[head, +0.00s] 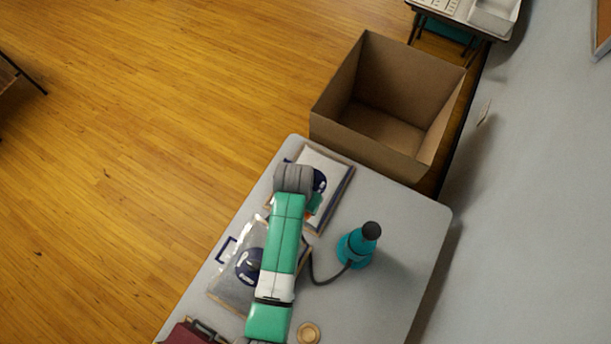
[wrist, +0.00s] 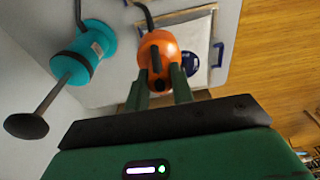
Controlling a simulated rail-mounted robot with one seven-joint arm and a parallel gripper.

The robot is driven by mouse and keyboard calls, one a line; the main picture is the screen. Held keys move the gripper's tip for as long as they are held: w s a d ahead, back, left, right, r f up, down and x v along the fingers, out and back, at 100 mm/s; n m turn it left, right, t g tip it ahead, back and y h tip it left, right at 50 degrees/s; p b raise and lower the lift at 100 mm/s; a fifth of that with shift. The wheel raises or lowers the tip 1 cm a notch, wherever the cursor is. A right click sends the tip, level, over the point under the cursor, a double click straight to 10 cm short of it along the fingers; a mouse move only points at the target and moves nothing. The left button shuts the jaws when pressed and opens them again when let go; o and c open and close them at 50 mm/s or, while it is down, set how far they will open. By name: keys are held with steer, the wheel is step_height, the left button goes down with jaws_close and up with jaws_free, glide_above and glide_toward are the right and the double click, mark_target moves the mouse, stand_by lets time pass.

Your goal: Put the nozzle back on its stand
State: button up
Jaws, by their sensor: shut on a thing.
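My gripper (wrist: 158,82) is shut on the orange nozzle (wrist: 158,48), which sits between its two green fingers in the wrist view. A dark hose (wrist: 146,14) runs from the nozzle.
A dark red case (head: 185,334) is at the near left. An empty cardboard box (head: 365,135) stands beyond the table.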

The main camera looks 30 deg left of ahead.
steer(key=shift+s+f, duration=0.1)
steer(key=shift+s, duration=0.05)
steer(key=shift+s+d+p, duration=0.3)
steer(key=shift+s, duration=0.05)
steer(key=s+d+p, duration=0.2)
steer(key=s+d, duration=0.8)
steer(key=s, duration=0.3)
steer(key=s+d+p, duration=0.2)
steer(key=s+d, duration=0.8)
steer(key=s, duration=0.3)
steer(key=shift+s+d+f+b, duration=0.1)
steer(key=shift+f+b, duration=1.3)
steer(key=shift+f, duration=1.15)
steer(key=shift+s+d+f+b, duration=0.1)
steer(key=shift+f+b, duration=1.25)
steer(key=shift+f, duration=1.2)
steer(key=shift+s+d+f+b, duration=0.1)
steer(key=shift+f+b, duration=1.3)
steer(key=shift+f, duration=1.15)
steer(key=shift+f, duration=0.15)
steer(key=shift+f+b, duration=0.8)
steer(key=shift+f, duration=0.35)
